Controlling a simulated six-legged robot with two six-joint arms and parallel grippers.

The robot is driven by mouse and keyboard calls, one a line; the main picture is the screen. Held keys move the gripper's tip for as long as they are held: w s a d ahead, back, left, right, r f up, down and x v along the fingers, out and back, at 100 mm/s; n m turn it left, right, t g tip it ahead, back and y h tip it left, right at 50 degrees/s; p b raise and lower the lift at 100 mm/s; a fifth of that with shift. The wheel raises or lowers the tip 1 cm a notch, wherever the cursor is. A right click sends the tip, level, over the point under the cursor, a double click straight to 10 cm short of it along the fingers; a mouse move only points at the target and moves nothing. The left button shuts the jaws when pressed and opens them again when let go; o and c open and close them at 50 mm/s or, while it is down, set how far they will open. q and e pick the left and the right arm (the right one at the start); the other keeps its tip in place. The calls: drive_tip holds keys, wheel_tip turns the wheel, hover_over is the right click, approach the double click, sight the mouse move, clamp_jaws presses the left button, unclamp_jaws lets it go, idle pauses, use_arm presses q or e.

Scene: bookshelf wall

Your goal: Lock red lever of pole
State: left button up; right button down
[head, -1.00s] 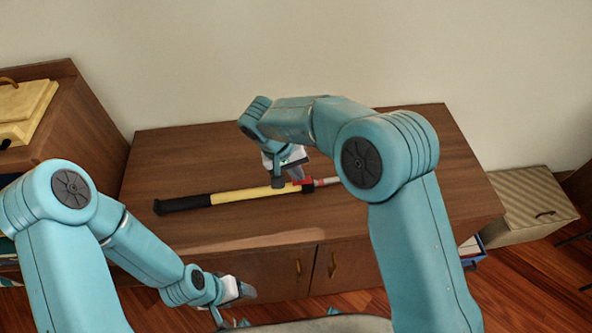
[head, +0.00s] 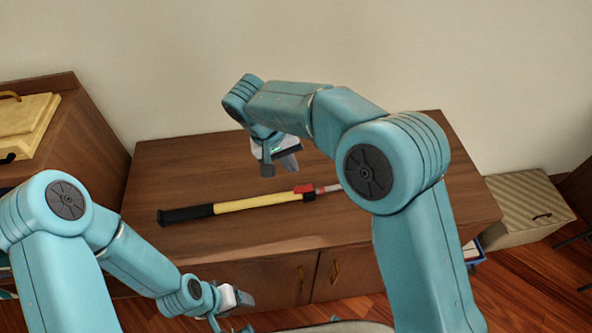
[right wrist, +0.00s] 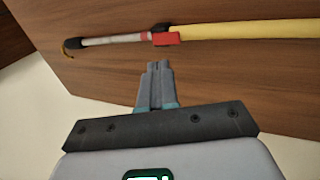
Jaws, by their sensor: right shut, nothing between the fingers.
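The pole lies on the wooden cabinet top, with a yellow shaft (head: 250,203), a black grip (head: 185,215) at its left end and a thinner light section at its right. Its red lever (head: 304,189) sits where the yellow part ends; it also shows in the right wrist view (right wrist: 166,39), looking flat along the pole. My right gripper (head: 279,168) is shut and empty, above and behind the pole, apart from it. In the right wrist view its closed fingers (right wrist: 155,69) point toward the lever. My left gripper (head: 243,300) is low in front of the cabinet; its fingers are unclear.
The cabinet top (head: 190,165) is otherwise clear. A pale wall stands behind it. A yellow case (head: 25,125) rests on a wooden unit at the left. A striped beige box (head: 525,205) stands right of the cabinet.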

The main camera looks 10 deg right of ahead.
drive_tip(key=v, duration=0.5)
drive_tip(key=shift+a, duration=0.4)
drive_tip(key=shift+a+r, duration=0.1)
drive_tip(key=shift+s, duration=0.1)
